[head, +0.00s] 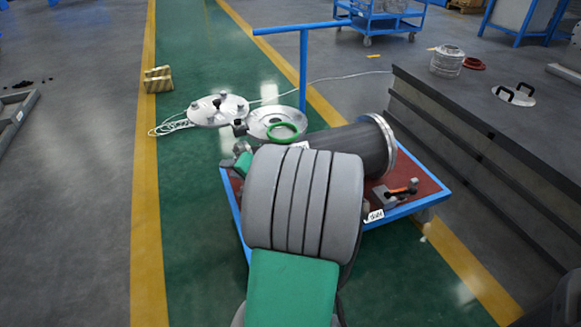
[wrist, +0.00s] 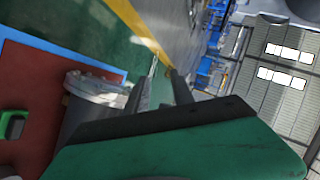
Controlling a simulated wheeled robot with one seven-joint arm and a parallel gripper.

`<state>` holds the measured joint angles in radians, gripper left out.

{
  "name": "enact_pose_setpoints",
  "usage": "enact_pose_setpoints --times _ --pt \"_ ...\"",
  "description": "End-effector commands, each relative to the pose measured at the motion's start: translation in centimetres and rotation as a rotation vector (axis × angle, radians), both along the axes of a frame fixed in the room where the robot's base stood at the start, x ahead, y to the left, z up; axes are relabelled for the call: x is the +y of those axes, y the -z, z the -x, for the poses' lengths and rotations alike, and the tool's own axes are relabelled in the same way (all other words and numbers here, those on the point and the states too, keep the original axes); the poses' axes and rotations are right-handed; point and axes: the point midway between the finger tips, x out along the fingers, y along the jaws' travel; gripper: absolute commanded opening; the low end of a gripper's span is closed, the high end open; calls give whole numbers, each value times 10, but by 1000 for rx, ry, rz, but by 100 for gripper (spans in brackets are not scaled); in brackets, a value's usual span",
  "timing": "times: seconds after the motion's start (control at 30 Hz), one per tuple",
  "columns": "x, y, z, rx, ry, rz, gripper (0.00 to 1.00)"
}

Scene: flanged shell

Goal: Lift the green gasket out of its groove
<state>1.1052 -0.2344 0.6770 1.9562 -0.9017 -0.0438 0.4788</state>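The green gasket (head: 282,123) is a thin ring in the head view. It shows against the round metal dish (head: 258,117) beside the left end of the dark cylindrical shell (head: 345,148). I cannot tell how it sits in a groove. My gripper's two dark fingers (wrist: 164,91) stand apart in the wrist view, with nothing seen between them. In the wrist view the shell's metal flange (wrist: 97,86) is left of the fingers. I cannot make out the gasket there. In the head view my grey and green arm covers part of the cart and shell.
The shell lies on a red-topped cart (head: 423,190) with a blue frame and upright blue handle (head: 303,75). A round cover (head: 218,108) lies behind to the left, near a white cable. A dark bench (head: 480,130) stands on the right.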

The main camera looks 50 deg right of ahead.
Motion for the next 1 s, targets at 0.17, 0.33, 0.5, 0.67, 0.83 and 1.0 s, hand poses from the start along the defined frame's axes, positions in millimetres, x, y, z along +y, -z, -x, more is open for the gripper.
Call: enact_pose_setpoints --times 0.17,0.33,0.5,0.67,0.83,1.0 --pt "-134 34 81 -382 393 -207 29" --pt "-170 25 120 -528 510 -264 29" --pt "-178 21 108 -535 510 -266 29" --pt "-189 21 84 -533 507 -265 29" --pt "-203 21 57 -532 507 -263 29" --pt "-214 20 39 -531 509 -264 29"
